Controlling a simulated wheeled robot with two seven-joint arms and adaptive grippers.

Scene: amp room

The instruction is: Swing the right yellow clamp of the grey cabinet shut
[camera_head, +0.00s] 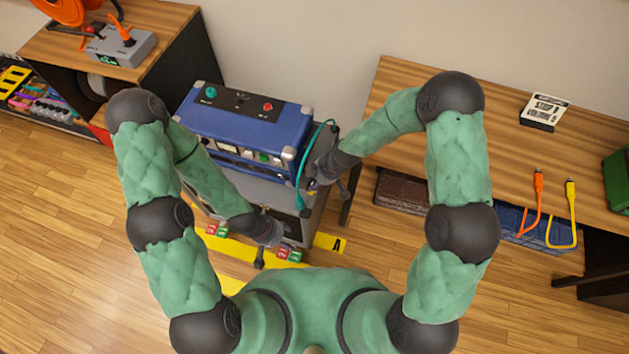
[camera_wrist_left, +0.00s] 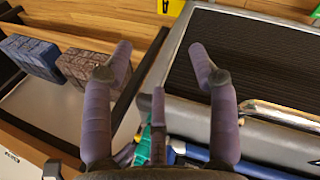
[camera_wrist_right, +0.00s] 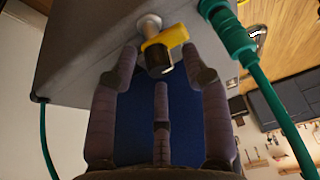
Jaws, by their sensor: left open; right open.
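The grey cabinet (camera_head: 314,220) stands on the floor beneath a blue amplifier (camera_head: 245,125). The yellow clamp (camera_wrist_right: 170,38) shows in the right wrist view on a grey face, beside a pale round post and a dark cylinder. My right gripper (camera_wrist_right: 160,66) is open, its fingertips on either side of the clamp's dark part; I cannot tell whether they touch. In the head view this gripper (camera_head: 322,184) is at the cabinet's right side and hides most of the clamp. My left gripper (camera_wrist_left: 162,60) is open and empty before the cabinet's dark grille (camera_wrist_left: 255,60).
A teal cable (camera_wrist_right: 262,75) hangs close to the right gripper. A silver handle (camera_wrist_left: 280,113) is on the cabinet front. A wooden table (camera_head: 400,85) stands to the right, with orange and yellow cables (camera_head: 570,200) at its front. Yellow floor tape (camera_head: 325,242) lies by the cabinet.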

